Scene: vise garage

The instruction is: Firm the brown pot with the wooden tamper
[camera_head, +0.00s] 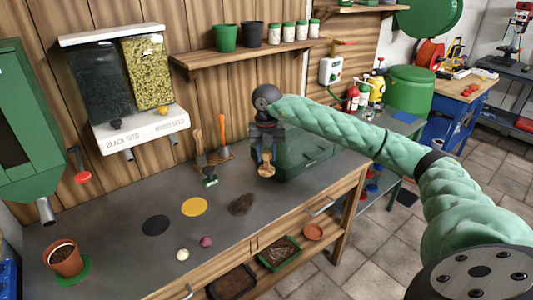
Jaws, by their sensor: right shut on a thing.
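The brown pot (68,264) stands upright at the front left of the grey bench, with dark soil inside up near its pale rim. It sits on or against a round green mat (88,271). My right gripper (265,147) points down above the back right of the bench. It is shut on a small wooden thing that looks like the wooden tamper (266,165); its lower end hangs below the fingers. The gripper is far to the right of the pot, in front of a dark green bin. My left gripper is not in view.
The bench (110,205) holds a black disc (156,225), a yellow disc (194,207), a dark soil patch (242,204), a white ball (183,254) and a purple ball (206,241). Upright tools (225,135) stand at the back. A seed dispenser (125,85) hangs on the wall.

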